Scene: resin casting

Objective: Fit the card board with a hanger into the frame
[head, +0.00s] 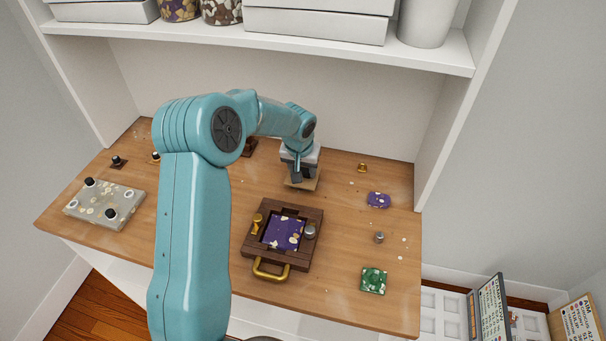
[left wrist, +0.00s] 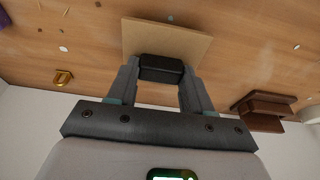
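The card board (head: 305,186) is a small tan square at the back middle of the table, under my left gripper (head: 297,175). In the left wrist view the board (left wrist: 190,42) carries a black block-like hanger (left wrist: 161,69). My left gripper's fingers (left wrist: 161,80) lie against both sides of the hanger, shut on it. I cannot tell whether the board touches the table. The dark wooden frame (head: 256,219) lies nearer the front, with a purple speckled panel (head: 281,236) inside and a brass handle (head: 270,275) at its front. My right gripper is not in view.
A grey speckled slab with black knobs (head: 100,205) lies at left. Purple (head: 378,200) and green (head: 373,280) pieces, a grey knob (head: 379,237) and a brass piece (head: 362,168) lie at right. A dark wooden piece (left wrist: 265,110) stands near the gripper. A shelf (head: 300,48) overhangs the back.

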